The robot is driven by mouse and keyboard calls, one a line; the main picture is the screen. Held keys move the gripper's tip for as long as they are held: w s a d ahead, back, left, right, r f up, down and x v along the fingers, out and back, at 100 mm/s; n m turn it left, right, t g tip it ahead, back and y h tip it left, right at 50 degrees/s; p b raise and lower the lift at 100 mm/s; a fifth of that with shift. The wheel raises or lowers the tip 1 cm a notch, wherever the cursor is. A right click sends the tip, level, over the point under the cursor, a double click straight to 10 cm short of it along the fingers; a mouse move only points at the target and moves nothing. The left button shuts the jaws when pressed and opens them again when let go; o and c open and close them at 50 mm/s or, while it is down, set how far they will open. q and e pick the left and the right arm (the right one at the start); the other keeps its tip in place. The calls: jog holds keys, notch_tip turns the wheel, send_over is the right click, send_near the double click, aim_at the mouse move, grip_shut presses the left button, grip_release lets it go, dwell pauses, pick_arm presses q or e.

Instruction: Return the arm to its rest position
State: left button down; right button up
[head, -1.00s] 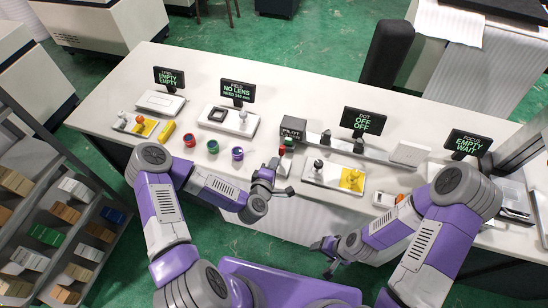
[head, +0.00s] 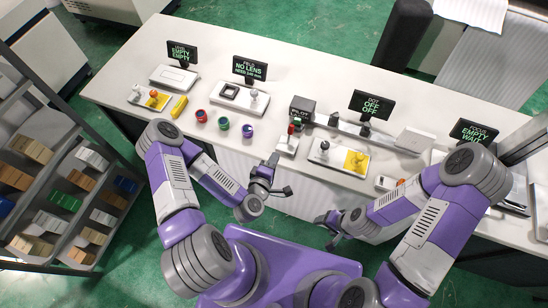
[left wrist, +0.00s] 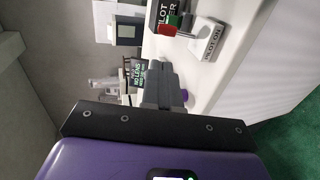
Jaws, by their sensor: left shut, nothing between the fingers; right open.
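My left arm (head: 179,185) reaches in from the left and bends inward. Its gripper (head: 272,177) is shut and empty, just off the front edge of the white table, in front of the pilot switch. In the left wrist view the shut fingers (left wrist: 161,84) point toward the tabletop with nothing between them. My right arm (head: 420,215) is folded in from the right. Its gripper (head: 327,219) is open and empty, low in front of the table and close to my purple base (head: 285,262). Both grippers are clear of every object.
The white table (head: 240,128) spans the view. Near its front are the pilot switch (head: 287,145), also in the left wrist view (left wrist: 208,38), and red (head: 201,116), green (head: 223,123) and purple (head: 247,131) rings. A parts rack (head: 70,190) stands at left.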

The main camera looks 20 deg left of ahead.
dwell(0.3)
pick_arm(q)
jog(key=s+d+f+m+g+h+b, duration=0.2)
jog(key=d+f+m+g+b, duration=0.15)
jog(key=f, duration=0.35)
jog(key=s+d+f+m+g+h+b, duration=0.2)
jog(key=s+f+m+g+b, duration=0.1)
jog(key=f+m, duration=0.25)
jog(key=s+a+f+m+g+b, duration=0.1)
jog(key=s+f+m+g+b, duration=0.4)
jog(key=f, duration=0.5)
jog(key=s+g+b, duration=0.1)
jog(key=s+g, duration=0.1)
jog(key=s, duration=0.1)
jog(key=shift+s+a+m+y, duration=0.25)
jog(key=shift+a+m+y, duration=0.05)
jog(key=shift+a+y, duration=0.1)
jog(key=shift+g, duration=0.25)
